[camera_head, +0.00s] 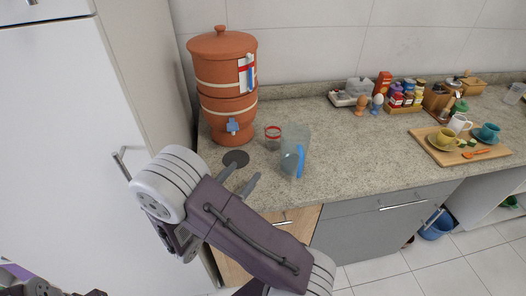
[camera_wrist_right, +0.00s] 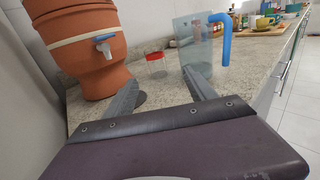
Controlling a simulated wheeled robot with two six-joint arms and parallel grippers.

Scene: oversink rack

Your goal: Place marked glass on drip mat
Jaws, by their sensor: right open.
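The marked glass (camera_head: 273,137) is a small clear glass with a red band near its rim. It stands upright on the counter, left of a clear jug, and shows beyond my fingers in the right wrist view (camera_wrist_right: 156,66). The drip mat (camera_head: 236,158) is a dark round disc on the counter in front of the clay water filter, with nothing on it. In the right wrist view my left-hand finger partly hides the mat (camera_wrist_right: 140,99). My right gripper (camera_head: 240,177) is open and empty, near the mat's front side. My left gripper's fingers are not visible.
The clay filter (camera_head: 225,90) with a blue tap (camera_head: 232,126) stands behind the mat. The clear jug (camera_head: 292,150) with a blue handle stands close right of the glass. A white fridge (camera_head: 75,140) borders the left. Counter space right of the jug is clear.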

